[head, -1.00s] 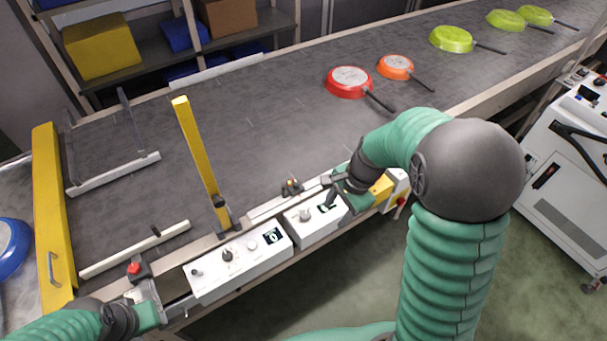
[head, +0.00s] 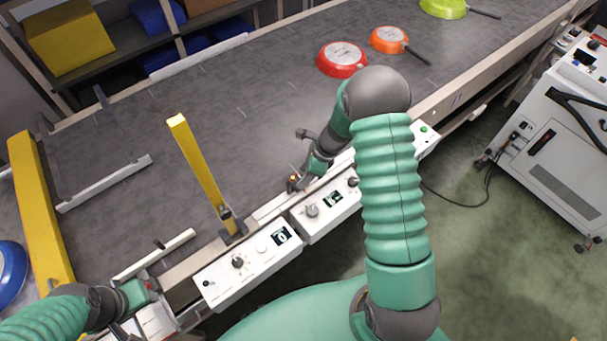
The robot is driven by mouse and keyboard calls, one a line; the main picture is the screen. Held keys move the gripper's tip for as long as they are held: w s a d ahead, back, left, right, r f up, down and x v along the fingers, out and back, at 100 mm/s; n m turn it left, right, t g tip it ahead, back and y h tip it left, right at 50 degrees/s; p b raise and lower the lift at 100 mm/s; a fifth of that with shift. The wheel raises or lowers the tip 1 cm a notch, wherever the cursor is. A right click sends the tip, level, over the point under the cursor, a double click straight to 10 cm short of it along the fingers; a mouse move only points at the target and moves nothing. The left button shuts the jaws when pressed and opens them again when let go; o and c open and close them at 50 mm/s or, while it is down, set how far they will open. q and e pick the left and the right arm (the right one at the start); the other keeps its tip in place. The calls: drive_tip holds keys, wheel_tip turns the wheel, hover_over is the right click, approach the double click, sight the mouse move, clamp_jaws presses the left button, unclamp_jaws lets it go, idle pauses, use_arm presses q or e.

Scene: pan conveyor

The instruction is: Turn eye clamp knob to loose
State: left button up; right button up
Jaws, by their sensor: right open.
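A small dark fitting with a yellow-and-red top (head: 293,182) sits on the conveyor's near rail, right of the yellow post; it looks like the eye clamp, but its knob is too small to make out. My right gripper (head: 302,157) is open just above and beside this fitting, over the belt edge. I cannot tell whether it touches the fitting. My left gripper (head: 143,296) is at the lower left by the rail end, beside a small red part (head: 153,284). Its fingers are not clear.
Two white control boxes, a left one (head: 225,285) and a right one (head: 320,228), hang on the near rail. A yellow post (head: 195,160) rises left of the fitting. A red pan (head: 342,58) and an orange pan (head: 388,39) lie farther up the belt (head: 235,120).

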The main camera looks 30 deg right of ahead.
drive_tip(key=shift+w+f, duration=0.1)
drive_tip(key=shift+f, duration=0.2)
drive_tip(key=shift+s+a+r, duration=0.15)
drive_tip(key=shift+s, duration=0.05)
drive_tip(key=shift+c, duration=1.5)
drive_tip(key=shift+w+a, duration=0.1)
drive_tip(key=c, duration=0.5)
clamp_jaws()
